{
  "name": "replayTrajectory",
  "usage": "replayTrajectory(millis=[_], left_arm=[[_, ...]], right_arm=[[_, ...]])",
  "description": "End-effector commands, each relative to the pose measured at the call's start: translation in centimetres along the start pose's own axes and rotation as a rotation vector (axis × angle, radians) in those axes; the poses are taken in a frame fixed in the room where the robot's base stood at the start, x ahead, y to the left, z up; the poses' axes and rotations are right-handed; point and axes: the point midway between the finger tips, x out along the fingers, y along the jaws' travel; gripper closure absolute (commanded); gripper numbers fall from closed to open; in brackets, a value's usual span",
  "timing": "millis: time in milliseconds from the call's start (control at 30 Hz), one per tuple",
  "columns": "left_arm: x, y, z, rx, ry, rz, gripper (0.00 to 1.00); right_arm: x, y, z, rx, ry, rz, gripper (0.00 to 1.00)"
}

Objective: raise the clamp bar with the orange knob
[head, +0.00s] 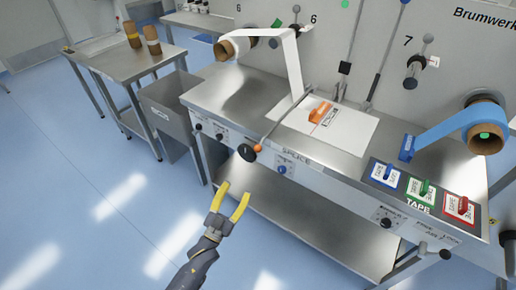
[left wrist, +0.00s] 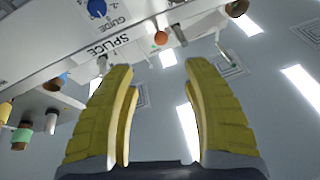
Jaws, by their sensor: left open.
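The clamp bar (head: 285,120) is a thin dark bar lying across the splice table's top. Its orange knob (head: 257,147) is at its front end, by the table's front edge. The knob also shows in the left wrist view (left wrist: 160,38), beyond my fingertips near the top. My left gripper (head: 234,189) is open and empty, with yellow fingers, below and in front of the knob and apart from it. Its fingers frame the lower middle of the left wrist view (left wrist: 155,78). My right gripper does not show.
A black round knob (head: 246,153) sits beside the orange knob. An orange-handled tool (head: 320,112) lies on the white splice plate (head: 345,128). A lower shelf (head: 310,215) is under the table. The floor around my left gripper is clear.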

Motion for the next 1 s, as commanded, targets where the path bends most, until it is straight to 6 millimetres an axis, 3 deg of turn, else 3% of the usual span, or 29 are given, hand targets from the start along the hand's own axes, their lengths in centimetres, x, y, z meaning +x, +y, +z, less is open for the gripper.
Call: replayTrajectory(millis=[267,1000], left_arm=[[2.0,-0.1,-0.3,0.004,0.017,-0.005,0.5],[14.6,-0.1,-0.4,0.004,0.014,-0.004,0.5]], right_arm=[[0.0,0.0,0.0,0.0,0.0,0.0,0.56],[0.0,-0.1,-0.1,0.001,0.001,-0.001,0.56]])
